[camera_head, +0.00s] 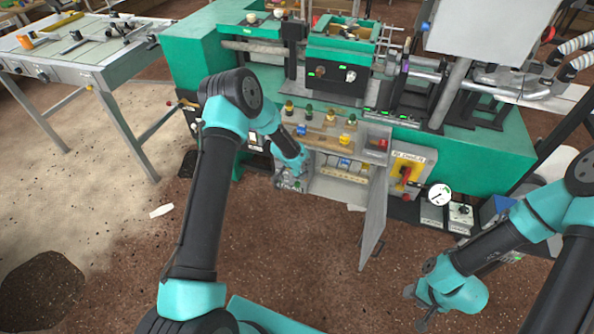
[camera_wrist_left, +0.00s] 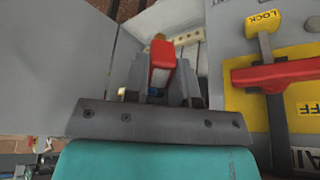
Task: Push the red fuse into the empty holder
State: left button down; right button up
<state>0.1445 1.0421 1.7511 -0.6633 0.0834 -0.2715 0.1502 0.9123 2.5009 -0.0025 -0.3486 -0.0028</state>
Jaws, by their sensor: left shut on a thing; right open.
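The red fuse (camera_wrist_left: 162,64) stands between the fingers of my left gripper (camera_wrist_left: 160,92) in the left wrist view. My left gripper is shut on it. A brass-coloured end shows at the fuse's far tip. Beyond it is a cream holder strip (camera_wrist_left: 187,38) with dark holes, apart from the fuse as far as I can see. In the head view my left gripper (camera_head: 295,183) is at the left side of the open cabinet (camera_head: 340,187), and the fuse cannot be made out there. The empty holder cannot be told apart. My right gripper (camera_head: 416,308) is open and empty, low at the right.
The cabinet door (camera_head: 374,215) stands open on the right. A yellow switch panel (camera_head: 403,175) with a red lever (camera_wrist_left: 275,74) is beside it.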

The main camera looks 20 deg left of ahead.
pick_arm(q)
jog(key=shift+w+d+f, duration=0.35)
jog(key=shift+d, duration=0.2)
jog(key=w+d+f+n+t+y, duration=0.3)
jog(key=n+t, duration=0.6)
jog(key=t, duration=0.5)
jog(key=shift+w+d+f+t+y, duration=0.4)
jog(key=shift+w+d+f, duration=0.2)
jog(key=shift+d, duration=0.55)
jog(key=shift+w+a, duration=0.15)
jog(key=shift+w, duration=2.75)
jog(key=shift+f, duration=0.2)
jog(key=shift+w+a, duration=0.1)
jog(key=shift+w, duration=1.7)
